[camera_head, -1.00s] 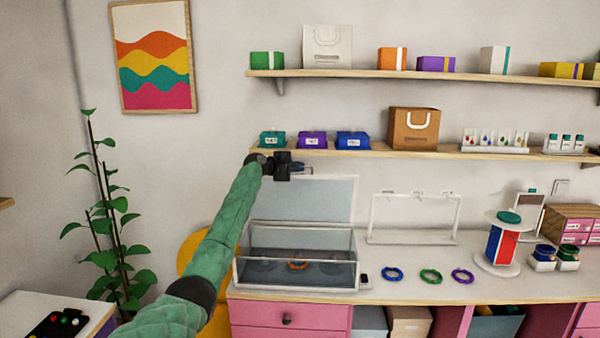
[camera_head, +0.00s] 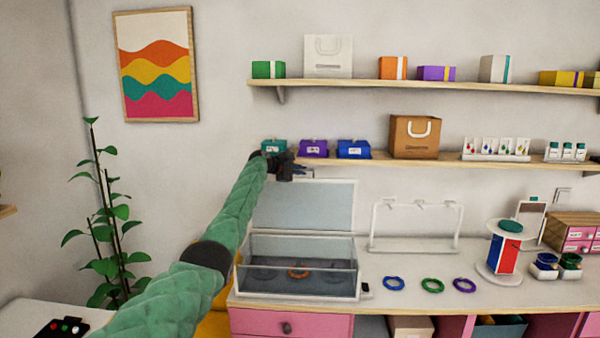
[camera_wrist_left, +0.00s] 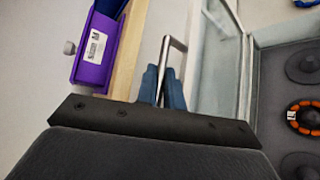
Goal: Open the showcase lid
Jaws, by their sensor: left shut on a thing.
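The showcase (camera_head: 300,290) is a clear glass box with a dark inner floor on the counter. Its pale framed lid (camera_head: 310,208) is raised and stands steeply up along the back of the box. My left gripper (camera_head: 302,172) is at the lid's top edge. In the left wrist view its blue fingers (camera_wrist_left: 163,88) are shut on the slim metal handle (camera_wrist_left: 172,45) of the lid (camera_wrist_left: 218,60). An orange beaded bracelet (camera_head: 298,273) lies inside the showcase and also shows in the wrist view (camera_wrist_left: 305,117). My right gripper is not in view.
A shelf (camera_head: 380,159) with a teal box, a purple box (camera_head: 313,148) and a blue box (camera_head: 353,149) is close behind my gripper. A white rack (camera_head: 415,225) and three bracelets, including a green one (camera_head: 432,286), are right of the showcase.

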